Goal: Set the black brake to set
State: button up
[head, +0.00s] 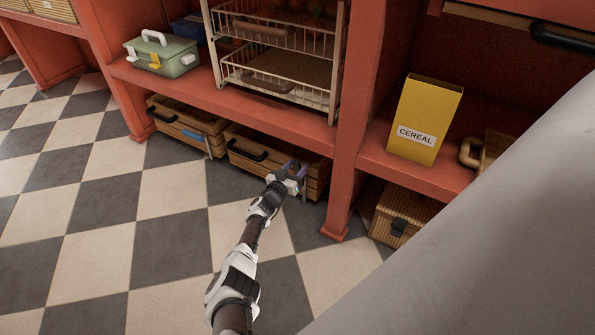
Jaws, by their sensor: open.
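I cannot make out a part that is clearly the black brake. Two wooden slatted crates stand on the floor under the red shelf. The left crate (168,121) has a black handle (161,117) and a blue strip (193,136) on its front. The right crate (238,159) has a black handle (247,151). My gripper (297,168) is open at the right part of that crate's front and hides some of it. I cannot tell whether it touches the crate.
A red post (345,185) stands just right of my gripper. A wicker basket (400,216) sits on the floor beyond it. A yellow cereal box (425,118), a green toolbox (163,55) and a wire basket rack (273,100) stand on the shelf. The checkered floor (170,230) in front is clear.

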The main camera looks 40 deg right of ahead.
jog(key=shift+w+d, duration=0.25)
jog(key=shift+d, duration=0.35)
jog(key=shift+c, duration=0.5)
grip_shut()
